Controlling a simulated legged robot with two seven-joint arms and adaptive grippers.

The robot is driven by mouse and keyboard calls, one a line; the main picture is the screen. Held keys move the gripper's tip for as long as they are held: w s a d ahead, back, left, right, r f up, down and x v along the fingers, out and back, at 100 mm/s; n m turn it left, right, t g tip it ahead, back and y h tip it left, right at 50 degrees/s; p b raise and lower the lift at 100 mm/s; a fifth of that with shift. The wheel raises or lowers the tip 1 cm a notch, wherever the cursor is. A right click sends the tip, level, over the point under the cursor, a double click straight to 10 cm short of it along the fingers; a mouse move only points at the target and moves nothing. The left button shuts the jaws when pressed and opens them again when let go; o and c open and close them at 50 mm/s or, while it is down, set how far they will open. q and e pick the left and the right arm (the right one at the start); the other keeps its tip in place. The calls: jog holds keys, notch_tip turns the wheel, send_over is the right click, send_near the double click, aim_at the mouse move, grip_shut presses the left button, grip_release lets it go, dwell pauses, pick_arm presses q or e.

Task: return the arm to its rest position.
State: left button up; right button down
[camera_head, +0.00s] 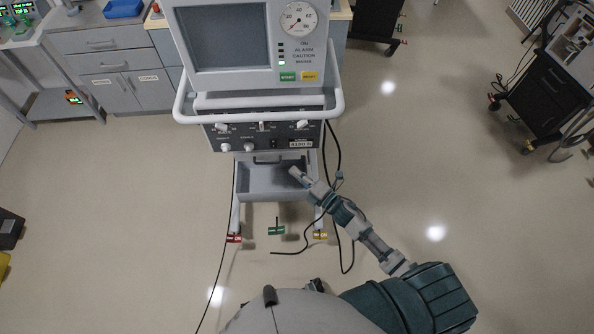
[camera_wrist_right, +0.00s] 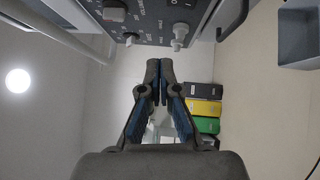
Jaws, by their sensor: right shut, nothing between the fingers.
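My right arm reaches up from the bottom right in the head view, and its gripper (camera_head: 299,176) is in front of the ventilator's lower shelf. In the right wrist view the two fingers of the right gripper (camera_wrist_right: 160,68) meet at the tips with nothing between them. The ventilator (camera_head: 262,100) stands upright ahead of me, with a grey screen (camera_head: 224,38) and a round gauge (camera_head: 298,20). Its knob panel (camera_wrist_right: 160,20) shows at the top of the wrist view, beyond the fingertips and apart from them. My left gripper is not in view.
Black cables (camera_head: 222,275) hang beside the ventilator and trail on the floor. A drawer cabinet (camera_head: 105,65) stands back left, and a dark cart (camera_head: 540,95) stands at the right. The floor (camera_head: 450,190) between my right arm and that cart is clear.

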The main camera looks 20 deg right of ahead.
jog(key=s+d+f+m+g+h, duration=0.2)
jog(key=s+f+m+h, duration=0.15)
jog(key=f, duration=0.55)
jog(key=s+d+f+m+g+h, duration=0.25)
jog(key=f+m, duration=0.25)
jog(key=f, duration=0.4)
jog(key=s+d+f+m+g+h, duration=0.1)
jog(key=s+d+f+m+h, duration=0.25)
jog(key=f, duration=0.55)
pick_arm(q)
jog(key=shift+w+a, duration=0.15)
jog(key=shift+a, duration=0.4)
pick_arm(e)
jog(key=s+f+m+g, duration=0.3)
jog(key=s+f, duration=0.3)
jog(key=s, duration=0.3)
jog(key=s+a+f+m+g, duration=0.1)
jog(key=s+f+m+g, duration=0.2)
jog(key=s+f, duration=0.3)
jog(key=s+a+f+m+g, duration=0.1)
jog(key=s+f+m+g, duration=0.3)
jog(key=s, duration=1)
notch_tip(320, 180, down, 2)
jog(key=shift+s+a+f+m, duration=0.1)
jog(key=shift+s+a+m, duration=0.1)
jog(key=shift+s+m, duration=0.1)
